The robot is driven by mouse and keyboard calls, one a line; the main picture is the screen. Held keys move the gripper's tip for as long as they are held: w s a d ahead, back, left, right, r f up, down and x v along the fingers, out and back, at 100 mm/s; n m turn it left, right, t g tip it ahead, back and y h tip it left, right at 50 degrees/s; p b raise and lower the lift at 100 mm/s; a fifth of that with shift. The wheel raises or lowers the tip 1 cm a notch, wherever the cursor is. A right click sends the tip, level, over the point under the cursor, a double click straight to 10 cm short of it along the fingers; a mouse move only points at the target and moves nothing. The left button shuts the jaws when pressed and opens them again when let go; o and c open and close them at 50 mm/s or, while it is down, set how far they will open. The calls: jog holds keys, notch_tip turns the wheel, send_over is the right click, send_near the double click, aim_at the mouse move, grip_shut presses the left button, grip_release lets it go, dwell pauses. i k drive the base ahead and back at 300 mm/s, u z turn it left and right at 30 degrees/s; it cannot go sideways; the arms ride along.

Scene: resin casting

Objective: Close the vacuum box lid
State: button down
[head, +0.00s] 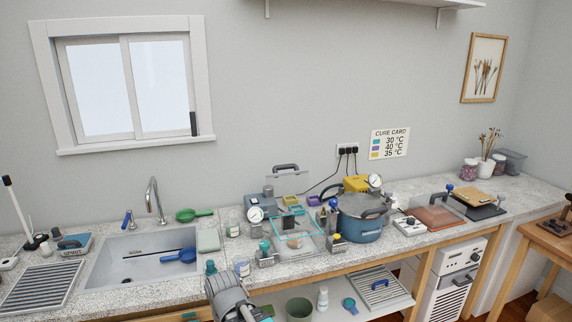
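The vacuum box (313,250) is a clear box with teal edges on the counter, left of the blue pot. A small pale piece (294,242) shows inside it, partly seen through the clear walls. Its clear lid (287,181) appears raised upright at the back, with a dark handle (286,168) at the top; the lid is open. My gripper (231,294) is at the bottom of the head view, a grey shape in front of the counter's front edge, left of and nearer than the box. Its fingertips cannot be made out. It is apart from the lid.
The blue pot (359,226) stands close at the box's right. A sink (136,259) is farther left.

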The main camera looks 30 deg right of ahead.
aim_at(275, 174)
jog(key=z, duration=0.3)
jog(key=i, duration=1.25)
jog(key=u, duration=0.3)
